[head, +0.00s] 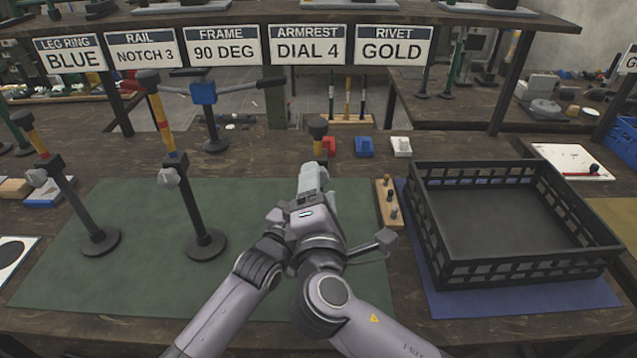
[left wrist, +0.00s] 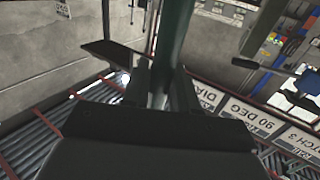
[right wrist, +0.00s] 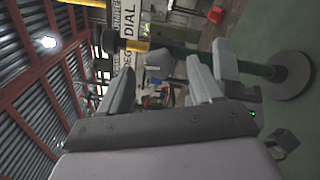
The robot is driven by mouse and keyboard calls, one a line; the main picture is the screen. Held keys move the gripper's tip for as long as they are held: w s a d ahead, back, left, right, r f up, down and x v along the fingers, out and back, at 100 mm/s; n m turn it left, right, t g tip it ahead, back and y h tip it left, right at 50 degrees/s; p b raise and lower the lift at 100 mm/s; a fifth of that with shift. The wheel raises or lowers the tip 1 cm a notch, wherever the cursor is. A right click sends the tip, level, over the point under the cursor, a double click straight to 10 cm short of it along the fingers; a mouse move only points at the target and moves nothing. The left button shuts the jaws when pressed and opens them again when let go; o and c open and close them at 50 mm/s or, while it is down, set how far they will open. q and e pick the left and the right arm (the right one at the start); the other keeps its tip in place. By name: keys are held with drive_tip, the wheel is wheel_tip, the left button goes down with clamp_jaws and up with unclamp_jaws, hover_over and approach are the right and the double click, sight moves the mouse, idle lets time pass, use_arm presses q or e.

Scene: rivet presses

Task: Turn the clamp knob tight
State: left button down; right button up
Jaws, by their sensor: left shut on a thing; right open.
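The stand between my arms shows its dark cap (head: 317,127) in the head view; my arms and grippers hide its lower part. In the right wrist view, its green post (right wrist: 250,68) rises from a round base (right wrist: 293,76) to a yellow section (right wrist: 150,47). My left gripper (left wrist: 162,92) is shut on the dark post (left wrist: 172,45).
Two similar stands (head: 205,243) (head: 99,241) stand left on the green mat (head: 130,205). A black crate (head: 520,275) is at right on a blue mat (head: 475,305). A wooden pin block (head: 382,214) lies between. A sign shelf (head: 250,20) spans the back.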

drive_tip(key=s, duration=1)
